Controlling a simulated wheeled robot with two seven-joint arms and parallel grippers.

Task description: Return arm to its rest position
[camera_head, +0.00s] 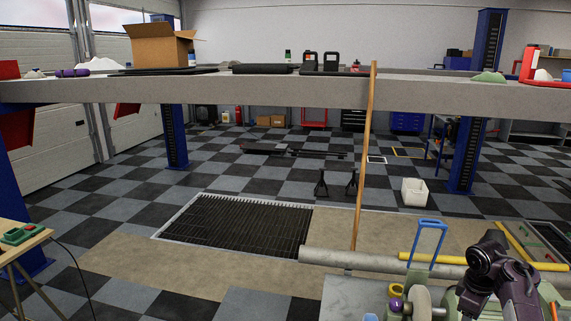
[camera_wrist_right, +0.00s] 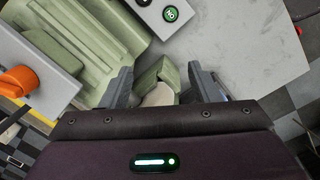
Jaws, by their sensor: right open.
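My right arm (camera_head: 500,275) shows at the lower right in the head view, bent over a grey worktop with a green machine. Its fingertips cannot be made out there. In the right wrist view my right gripper (camera_wrist_right: 161,85) is open, with its two grey fingers apart. A green block-like part and a pale rounded piece (camera_wrist_right: 160,95) show between and beyond the fingers. I cannot tell whether the fingers touch them. Nothing is clearly held. My left arm and gripper are not in view.
The green machine (camera_wrist_right: 85,45) and a grey box with an orange knob (camera_wrist_right: 18,79) lie close left of the gripper. The grey worktop (camera_wrist_right: 245,40) is bare to the right. A blue handle (camera_head: 428,238) stands left of the arm; a wooden pole (camera_head: 365,160) leans farther left.

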